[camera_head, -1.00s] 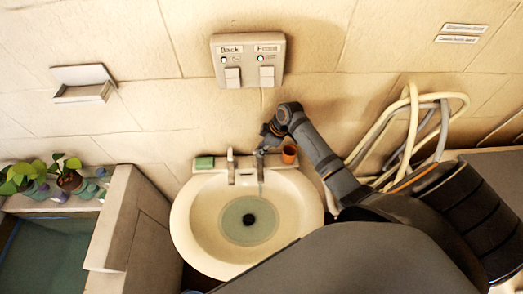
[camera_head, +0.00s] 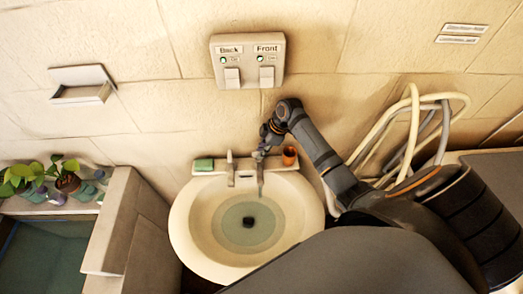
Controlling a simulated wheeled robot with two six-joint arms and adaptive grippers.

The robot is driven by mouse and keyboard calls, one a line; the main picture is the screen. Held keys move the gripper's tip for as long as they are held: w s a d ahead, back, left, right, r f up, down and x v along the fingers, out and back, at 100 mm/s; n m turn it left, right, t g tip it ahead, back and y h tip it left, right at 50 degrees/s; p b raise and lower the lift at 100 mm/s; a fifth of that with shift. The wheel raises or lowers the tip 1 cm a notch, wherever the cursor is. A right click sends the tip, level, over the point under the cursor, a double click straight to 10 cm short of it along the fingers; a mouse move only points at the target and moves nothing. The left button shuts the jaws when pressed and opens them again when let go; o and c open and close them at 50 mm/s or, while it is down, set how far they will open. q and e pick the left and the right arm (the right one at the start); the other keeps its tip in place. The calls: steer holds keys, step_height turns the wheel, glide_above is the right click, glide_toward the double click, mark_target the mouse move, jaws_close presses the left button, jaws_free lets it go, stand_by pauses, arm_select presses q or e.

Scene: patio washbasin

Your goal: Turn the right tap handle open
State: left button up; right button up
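The cream washbasin (camera_head: 187,225) stands against the wall with a dark drain in its bowl. At its back edge is a left tap (camera_head: 230,168) and beside it a right tap (camera_head: 260,178), whose upper part is partly covered by my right gripper. My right gripper (camera_head: 261,153) is at the top of the right tap, where the handle is. It is too small and partly hidden to tell whether its fingers are open or shut, or touching. My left gripper is not in view.
A green sponge or soap (camera_head: 204,164) lies on the basin's back left. An orange-brown cup (camera_head: 289,156) stands close to the right of my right gripper. A switch panel (camera_head: 248,61) is on the wall above. Coiled hoses (camera_head: 414,125) hang at the right.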

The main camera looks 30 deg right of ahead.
steer(key=o, duration=0.3)
steer(key=v, duration=1.2)
steer(key=shift+s, duration=0.1)
steer(key=shift+s+f, duration=0.1)
